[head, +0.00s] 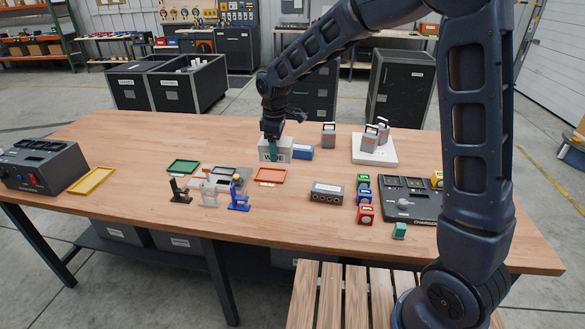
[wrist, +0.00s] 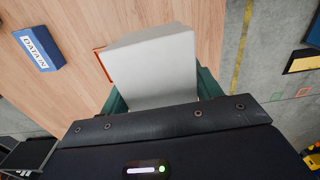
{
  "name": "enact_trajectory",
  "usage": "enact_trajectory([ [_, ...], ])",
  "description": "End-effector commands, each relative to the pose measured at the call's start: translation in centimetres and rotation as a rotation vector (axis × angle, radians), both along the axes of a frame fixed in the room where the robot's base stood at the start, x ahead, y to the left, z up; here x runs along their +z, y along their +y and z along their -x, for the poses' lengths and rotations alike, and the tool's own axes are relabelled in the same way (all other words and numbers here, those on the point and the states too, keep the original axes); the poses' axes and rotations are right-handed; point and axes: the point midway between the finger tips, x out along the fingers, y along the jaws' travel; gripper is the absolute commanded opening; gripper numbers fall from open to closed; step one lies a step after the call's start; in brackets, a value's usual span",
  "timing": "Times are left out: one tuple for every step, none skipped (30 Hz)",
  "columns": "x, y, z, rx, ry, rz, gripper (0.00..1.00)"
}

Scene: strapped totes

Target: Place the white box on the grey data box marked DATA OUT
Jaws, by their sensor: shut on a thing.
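The white box (head: 285,151) is at the back middle of the wooden table, with partly covered lettering on its front. My gripper (head: 273,150) points down over it, shut on it with teal fingers. In the wrist view the white box (wrist: 155,65) sits between the two fingers. I cannot tell whether it touches the table. A grey box with round ports (head: 327,193) and a small label lies nearer the front, right of the white box; its label is too small to read.
A blue box (head: 303,152), labelled DATA IN in the wrist view (wrist: 38,48), lies close to the white box. A red tray (head: 271,176) lies in front. A white board with grey cases (head: 374,157) is right. Small coloured blocks (head: 364,197) stand beside the grey box.

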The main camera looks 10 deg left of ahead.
Motion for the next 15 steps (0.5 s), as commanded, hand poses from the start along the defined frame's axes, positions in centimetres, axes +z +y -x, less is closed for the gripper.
enact_trajectory([
  [0.4,-0.6,-0.4,-0.005,-0.001,-0.001,0.32],
  [0.6,-1.1,-0.6,-0.007,-0.001,-0.001,0.32],
  [0.9,-1.7,-1.0,-0.008,-0.001,-0.001,0.32],
  [1.1,-2.4,-1.3,-0.010,-0.001,-0.001,0.32],
  [1.3,-3.1,-1.6,-0.012,0.000,-0.001,0.32],
  [1.6,-4.0,-2.1,-0.014,-0.001,-0.002,0.32],
  [1.9,-4.8,-2.4,-0.015,-0.002,-0.003,0.32],
  [2.1,-5.6,-2.8,-0.018,-0.002,-0.003,0.32],
  [2.4,-6.7,-3.2,-0.019,-0.002,-0.002,0.32],
  [2.7,-7.6,-3.5,-0.021,-0.002,-0.003,0.32],
  [2.9,-8.4,-3.8,-0.021,-0.002,-0.003,0.32],
  [3.2,-9.5,-4.1,-0.023,-0.002,-0.002,0.32],
  [3.4,-10.3,-4.4,-0.024,-0.002,-0.002,0.32],
  [3.7,-11.0,-4.6,-0.026,-0.002,-0.002,0.32],
  [3.9,-12.0,-4.8,-0.026,-0.001,-0.001,0.32],
])
